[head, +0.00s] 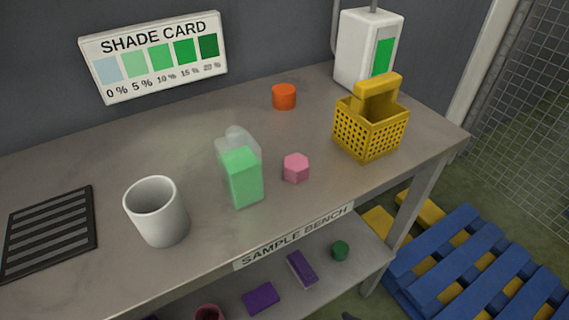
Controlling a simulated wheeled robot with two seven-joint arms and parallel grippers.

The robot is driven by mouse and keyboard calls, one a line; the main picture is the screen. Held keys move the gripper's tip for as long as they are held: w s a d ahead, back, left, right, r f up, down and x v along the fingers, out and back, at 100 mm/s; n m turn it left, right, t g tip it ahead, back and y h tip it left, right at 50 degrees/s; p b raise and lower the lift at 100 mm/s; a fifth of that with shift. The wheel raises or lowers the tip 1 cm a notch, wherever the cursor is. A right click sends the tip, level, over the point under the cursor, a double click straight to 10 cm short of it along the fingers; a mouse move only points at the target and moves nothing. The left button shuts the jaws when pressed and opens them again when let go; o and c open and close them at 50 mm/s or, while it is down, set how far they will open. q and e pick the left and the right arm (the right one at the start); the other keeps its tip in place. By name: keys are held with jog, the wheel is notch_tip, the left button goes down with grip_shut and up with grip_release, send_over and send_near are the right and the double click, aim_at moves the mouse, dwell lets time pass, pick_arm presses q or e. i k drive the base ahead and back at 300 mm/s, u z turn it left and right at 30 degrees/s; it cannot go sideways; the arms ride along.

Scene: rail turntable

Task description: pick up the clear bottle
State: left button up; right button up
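The clear bottle (240,169) stands upright near the middle of the sample bench (118,155). It is see-through with a cap on top and holds light green liquid over most of its height. A white cup (158,214) stands to its left and a pink hexagonal block (296,168) sits close to its right, both apart from it. Neither of my grippers shows in the head view.
A yellow basket (366,138) and a white dispenser with a green window (368,50) stand at the right. An orange cylinder (284,96) sits behind. A dark grate (48,232) lies at the left. Blue pallets (470,265) lie on the floor at right.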

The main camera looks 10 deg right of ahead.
aim_at(239, 155)
jog(key=u, duration=0.45)
jog(key=k, duration=1)
jog(key=u, duration=0.7)
jog(key=i, duration=0.3)
